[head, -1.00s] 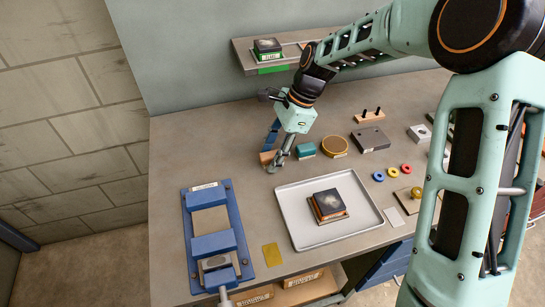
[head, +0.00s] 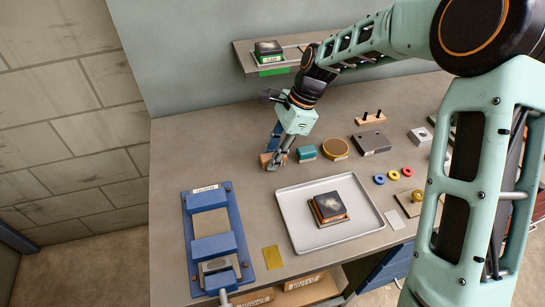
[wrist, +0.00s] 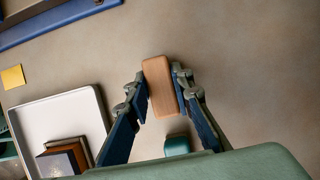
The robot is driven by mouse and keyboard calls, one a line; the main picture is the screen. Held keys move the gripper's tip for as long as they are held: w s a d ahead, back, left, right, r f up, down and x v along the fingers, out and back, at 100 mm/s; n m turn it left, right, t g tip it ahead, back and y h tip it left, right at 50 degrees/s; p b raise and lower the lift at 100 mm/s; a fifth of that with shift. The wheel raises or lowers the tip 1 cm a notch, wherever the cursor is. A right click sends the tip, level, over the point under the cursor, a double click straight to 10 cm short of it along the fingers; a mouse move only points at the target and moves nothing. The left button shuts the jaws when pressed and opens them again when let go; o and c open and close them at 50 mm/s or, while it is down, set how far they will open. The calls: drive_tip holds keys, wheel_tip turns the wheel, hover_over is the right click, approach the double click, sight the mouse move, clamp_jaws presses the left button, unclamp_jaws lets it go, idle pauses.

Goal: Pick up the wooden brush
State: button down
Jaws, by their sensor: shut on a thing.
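The wooden brush (wrist: 160,92) is a light brown block with rounded edges, seen from above in the wrist view. It lies between the two fingers of my gripper (wrist: 159,78), which is shut on its sides. In the head view, the brush (head: 265,160) shows partly behind the fingers of my gripper (head: 273,164), towards the back left of the bench. Its underside is hidden, and I cannot tell whether it touches the bench top.
A white tray (head: 290,218) with a dark block (head: 329,207) is in front. A blue fixture (head: 213,247) is at front left. The back-left bench is clear.

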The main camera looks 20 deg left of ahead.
drive_tip(key=shift+r, duration=0.45)
drive_tip(key=s+d+r, duration=0.2)
drive_tip(key=s+r, duration=0.4)
drive_tip(key=s+d+r+b, duration=0.1)
drive_tip(key=s+d+r, duration=0.2)
drive_tip(key=s+r, duration=0.2)
drive_tip(key=shift+s+d+r, duration=0.35)
drive_tip(key=shift+s, duration=0.6)
drive_tip(key=c, duration=2.3)
unclamp_jaws()
drive_tip(key=shift+w, duration=0.1)
drive_tip(key=c, duration=0.4)
